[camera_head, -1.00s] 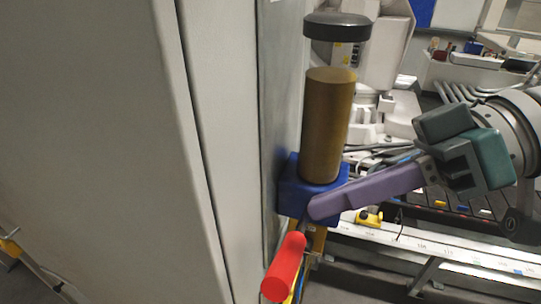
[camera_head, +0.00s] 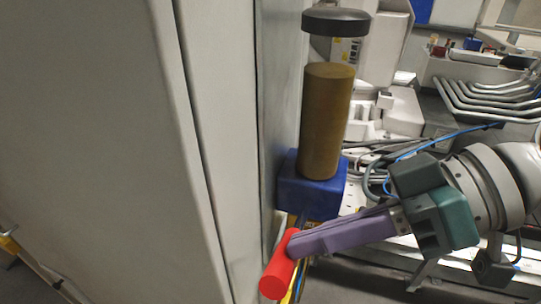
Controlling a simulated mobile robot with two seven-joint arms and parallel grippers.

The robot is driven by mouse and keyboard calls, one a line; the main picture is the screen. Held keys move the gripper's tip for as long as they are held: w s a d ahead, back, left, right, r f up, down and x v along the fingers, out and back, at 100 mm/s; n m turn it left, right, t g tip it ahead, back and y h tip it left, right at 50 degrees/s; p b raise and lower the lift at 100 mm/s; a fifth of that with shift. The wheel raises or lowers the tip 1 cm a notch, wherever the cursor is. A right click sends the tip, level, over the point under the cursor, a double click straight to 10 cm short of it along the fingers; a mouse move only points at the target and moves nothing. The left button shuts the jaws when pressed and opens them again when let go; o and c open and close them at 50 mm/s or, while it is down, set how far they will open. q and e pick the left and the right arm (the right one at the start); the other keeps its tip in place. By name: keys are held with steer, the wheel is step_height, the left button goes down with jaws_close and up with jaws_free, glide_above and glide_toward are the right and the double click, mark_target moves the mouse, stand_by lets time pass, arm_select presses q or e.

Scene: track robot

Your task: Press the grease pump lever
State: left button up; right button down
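The grease pump is mounted on the side of the grey cabinet. It has a brown cylinder (camera_head: 326,122) under a separate black disc cap (camera_head: 336,22), and a blue block (camera_head: 311,186) at its base. The lever's red handle (camera_head: 277,272) sticks out below the block toward the camera. My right gripper (camera_head: 294,247) comes in from the right, with its purple fingers pointing left. Its fingertips are at the upper end of the red handle and seem to touch it. The fingers overlap, so any gap between them is hidden. My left gripper is not in view.
The tall grey cabinet (camera_head: 90,130) fills the left half. Behind my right arm are bent grey pipes (camera_head: 490,98), cables and a white rail. A yellow part (camera_head: 8,242) shows at the lower left edge.

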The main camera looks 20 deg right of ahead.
steer(key=shift+s+a+f+n+t+b, duration=0.15)
steer(key=shift+s+f+n+b, duration=0.1)
steer(key=shift+f, duration=0.2)
steer(key=shift+s+a+f+n+t+b, duration=0.15)
steer(key=shift+s+f, duration=0.05)
steer(key=shift+f, duration=0.2)
arm_select(q)
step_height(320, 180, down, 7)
steer(key=b, duration=0.6)
arm_select(e)
step_height(320, 180, down, 9)
steer(key=s+a+n+t+h, duration=0.1)
steer(key=s+n+t+h, duration=0.1)
steer(key=n+t, duration=0.1)
steer(key=shift+h, duration=0.4)
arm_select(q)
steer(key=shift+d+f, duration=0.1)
